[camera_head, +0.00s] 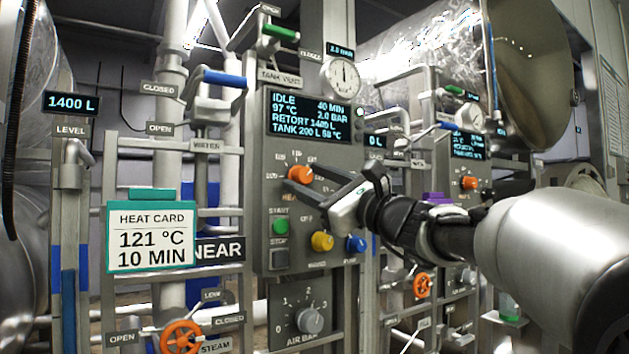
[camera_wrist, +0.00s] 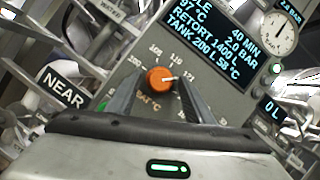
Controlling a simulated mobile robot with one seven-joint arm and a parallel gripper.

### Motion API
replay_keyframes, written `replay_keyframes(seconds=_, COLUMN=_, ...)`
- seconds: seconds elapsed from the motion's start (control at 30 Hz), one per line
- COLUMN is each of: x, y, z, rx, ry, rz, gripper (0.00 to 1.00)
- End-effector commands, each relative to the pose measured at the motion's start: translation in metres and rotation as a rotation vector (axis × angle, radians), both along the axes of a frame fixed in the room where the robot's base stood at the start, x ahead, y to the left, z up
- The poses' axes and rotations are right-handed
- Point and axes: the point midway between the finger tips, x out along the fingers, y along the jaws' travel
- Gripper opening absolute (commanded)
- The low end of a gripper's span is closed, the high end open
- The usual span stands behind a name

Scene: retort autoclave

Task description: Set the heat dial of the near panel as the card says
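The heat card (camera_head: 150,238) at lower left reads 121 °C, 10 MIN. The near panel (camera_head: 257,190) carries the orange heat dial (camera_head: 300,174), above a green start button. In the wrist view the dial (camera_wrist: 160,79) has a pale pointer mark facing right, towards the label that looks like 121. My gripper (camera_head: 306,181) is at the panel, in front of the dial. In the wrist view its fingers (camera_wrist: 161,88) stand apart on either side of the dial, with gaps visible. Whether they touch it is unclear. Part of the scale is hidden by the fingers.
The panel's screen (camera_head: 309,118) reads IDLE, 97 °C, 40 MIN, 2.0 BAR. A yellow knob (camera_head: 322,241), a blue knob (camera_head: 357,244) and the air bar dial (camera_head: 310,320) sit below. Pipes and orange valve wheels (camera_head: 181,337) crowd around. A second panel stands behind at right.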

Motion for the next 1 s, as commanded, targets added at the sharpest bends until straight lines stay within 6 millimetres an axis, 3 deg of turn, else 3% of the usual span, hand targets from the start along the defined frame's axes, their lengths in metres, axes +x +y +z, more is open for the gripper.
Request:
replay_keyframes(seconds=0.37, x=-0.01, y=-0.01, z=-0.005, rx=-0.001, ry=-0.001, rz=-0.002, gripper=0.47)
replay_keyframes(seconds=1.0, x=-0.102, y=-0.105, z=-0.051, rx=0.001, ry=0.0, rz=-0.002, gripper=0.47)
